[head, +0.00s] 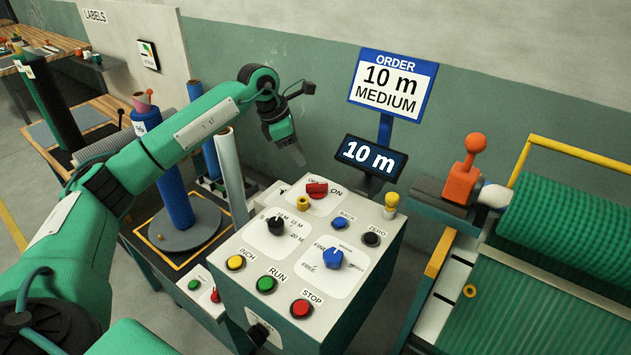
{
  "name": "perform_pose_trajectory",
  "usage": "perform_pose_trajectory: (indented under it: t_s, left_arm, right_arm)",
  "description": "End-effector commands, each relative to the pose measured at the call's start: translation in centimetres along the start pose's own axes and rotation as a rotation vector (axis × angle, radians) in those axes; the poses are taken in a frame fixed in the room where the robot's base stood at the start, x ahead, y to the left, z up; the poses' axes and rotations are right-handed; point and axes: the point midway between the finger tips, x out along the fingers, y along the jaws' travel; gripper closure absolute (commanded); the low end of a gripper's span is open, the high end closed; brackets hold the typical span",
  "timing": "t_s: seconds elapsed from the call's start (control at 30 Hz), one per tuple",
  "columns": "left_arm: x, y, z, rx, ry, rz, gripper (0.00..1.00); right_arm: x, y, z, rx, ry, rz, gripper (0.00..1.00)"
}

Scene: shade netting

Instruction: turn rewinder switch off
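The rewinder switch is a red knob (317,189) on a white plate at the back of the control box (230,290), between a partly covered "O" label and "ON". Its handle seems to lie sideways, with its right end toward "ON"; the exact setting is hard to tell. My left gripper (297,160) hangs pointing down, above and a little left of the knob in the picture, apart from it. Its fingers overlap in this view, so the gap between them is hidden. No object shows in it. My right gripper is out of view.
The lit display (370,157) reads 10 m, below an order sign (393,84). A yellow knob (391,200), blue selector (332,258), black dial (276,226) and several buttons crowd the panel. A green net roll (580,225) is at right; upright rolls (174,190) stand at left.

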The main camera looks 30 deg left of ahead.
Motion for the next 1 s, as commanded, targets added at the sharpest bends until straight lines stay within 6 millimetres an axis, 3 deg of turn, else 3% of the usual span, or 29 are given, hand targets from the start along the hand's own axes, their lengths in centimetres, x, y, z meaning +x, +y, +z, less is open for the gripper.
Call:
perform_pose_trajectory:
  t_s: [0.3, 0.5, 0.7, 0.97, 1.0]
  left_arm:
    - [6.7, -0.2, 0.2, -0.001, 0.002, -0.006, 0.64]
    - [9.8, -0.1, 0.2, -0.001, 0.0, -0.003, 0.64]
    - [11.2, -0.1, 0.1, 0.0, 0.0, -0.001, 0.64]
    - [11.3, -0.1, 0.0, 0.0, 0.0, -0.001, 0.64]
    - [11.3, -0.1, 0.0, 0.0, 0.0, -0.001, 0.7]
  right_arm:
    - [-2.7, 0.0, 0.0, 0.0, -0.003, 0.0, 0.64]
    - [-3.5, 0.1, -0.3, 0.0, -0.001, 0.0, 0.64]
    - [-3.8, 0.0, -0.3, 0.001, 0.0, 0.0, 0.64]
    - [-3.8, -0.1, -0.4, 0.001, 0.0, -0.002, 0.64]
    - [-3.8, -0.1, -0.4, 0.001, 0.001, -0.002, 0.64]
